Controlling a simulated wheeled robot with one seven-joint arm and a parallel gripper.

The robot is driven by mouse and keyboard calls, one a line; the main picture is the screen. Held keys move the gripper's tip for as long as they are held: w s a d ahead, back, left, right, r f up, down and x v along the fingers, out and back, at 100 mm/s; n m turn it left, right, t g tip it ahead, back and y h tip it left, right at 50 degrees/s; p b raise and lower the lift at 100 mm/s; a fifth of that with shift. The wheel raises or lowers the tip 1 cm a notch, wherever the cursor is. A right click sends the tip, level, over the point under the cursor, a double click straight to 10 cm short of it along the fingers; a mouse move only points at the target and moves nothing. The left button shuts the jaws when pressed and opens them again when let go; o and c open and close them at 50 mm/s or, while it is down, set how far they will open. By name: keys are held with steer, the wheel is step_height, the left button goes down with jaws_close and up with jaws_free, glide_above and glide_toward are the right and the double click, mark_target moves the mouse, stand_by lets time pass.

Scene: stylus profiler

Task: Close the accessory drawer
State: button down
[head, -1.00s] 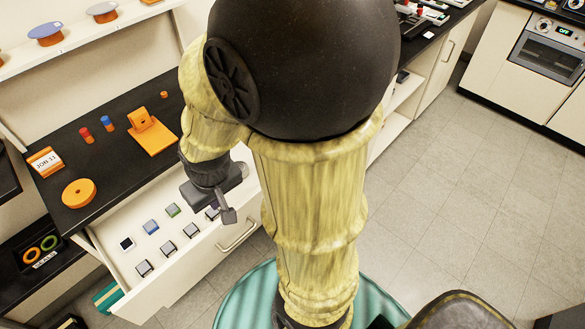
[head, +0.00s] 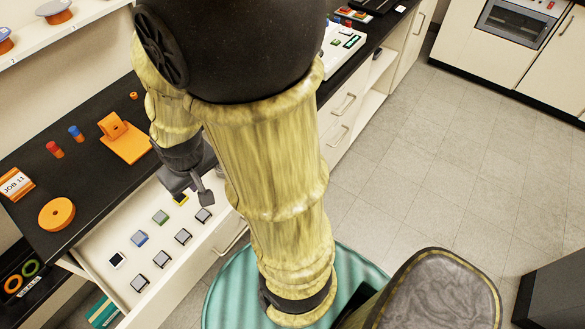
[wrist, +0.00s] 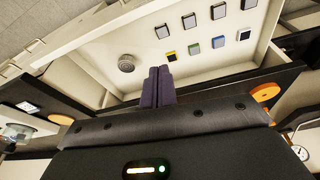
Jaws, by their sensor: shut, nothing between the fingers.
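The accessory drawer (head: 100,246) is pulled out below the black counter in the head view. It is white inside and holds several small square pieces with coloured tops, among them a green one (head: 161,217). Its front handle (head: 232,238) is partly behind my arm. In the wrist view the open drawer (wrist: 210,62) also shows, with a round grey disc (wrist: 126,63) inside. My gripper (head: 206,198) is over the drawer in the head view, near its right part. In the wrist view the fingers (wrist: 158,72) are together and empty. Whether they touch the drawer is unclear.
The black counter (head: 85,175) holds an orange stand (head: 124,140), an orange disc (head: 57,214), a job card (head: 15,184) and small red and blue pieces. A seals bin (head: 22,279) is at the lower left.

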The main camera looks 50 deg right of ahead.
steer(key=d+f+m, duration=0.2)
steer(key=d, duration=0.6)
steer(key=d+f+m+t+h, duration=0.1)
steer(key=d+f+m, duration=0.2)
steer(key=d, duration=0.5)
steer(key=d+f+m+t, duration=0.1)
steer(key=d+f+m, duration=0.2)
steer(key=d, duration=0.5)
steer(key=shift+s+d+f+h+p, duration=0.15)
steer(key=shift+s+d+h+p, duration=0.15)
steer(key=shift+s+d+h, duration=0.1)
steer(key=s+d+f+m+t+y, duration=0.1)
steer(key=s+d+f+m+t, duration=0.1)
steer(key=s, duration=0.5)
steer(key=s+d+f+m+t+y, duration=0.2)
steer(key=s+f+m, duration=0.3)
steer(key=s+m, duration=0.1)
steer(key=shift+s+d+m, duration=0.2)
steer(key=shift+s+m, duration=0.1)
steer(key=shift+s, duration=0.6)
steer(key=shift+f, duration=0.1)
steer(key=w+f, duration=0.6)
steer(key=w, duration=0.5)
steer(key=shift+w+a+f, duration=0.2)
steer(key=shift+a+f, duration=0.2)
steer(key=shift+a, duration=0.05)
